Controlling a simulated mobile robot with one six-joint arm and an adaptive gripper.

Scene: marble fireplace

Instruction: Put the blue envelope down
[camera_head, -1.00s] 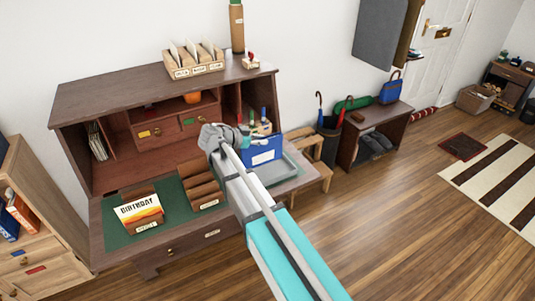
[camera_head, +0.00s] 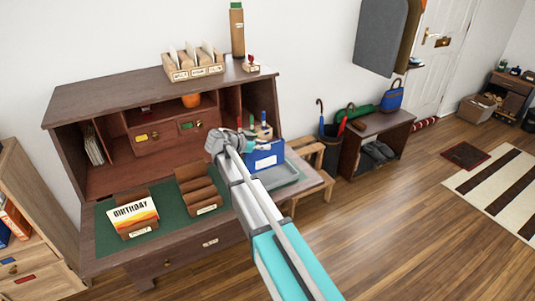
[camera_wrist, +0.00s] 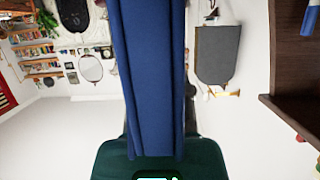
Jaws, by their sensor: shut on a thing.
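The blue envelope (camera_head: 265,157) is upright at the right end of the desk, with a pale label on its face. My gripper (camera_head: 252,141) is shut on it at its upper part; my arm hides part of the hold. In the wrist view the envelope (camera_wrist: 152,75) fills the middle, seen close up. I cannot tell whether the envelope touches the tray.
A brown tiered rack (camera_head: 199,190) and a birthday card (camera_head: 134,214) in a holder stand on the green mat to the left. Bottles (camera_head: 263,123) stand behind the envelope. An umbrella stand (camera_head: 329,147) and a shoe bench (camera_head: 375,130) are to the right.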

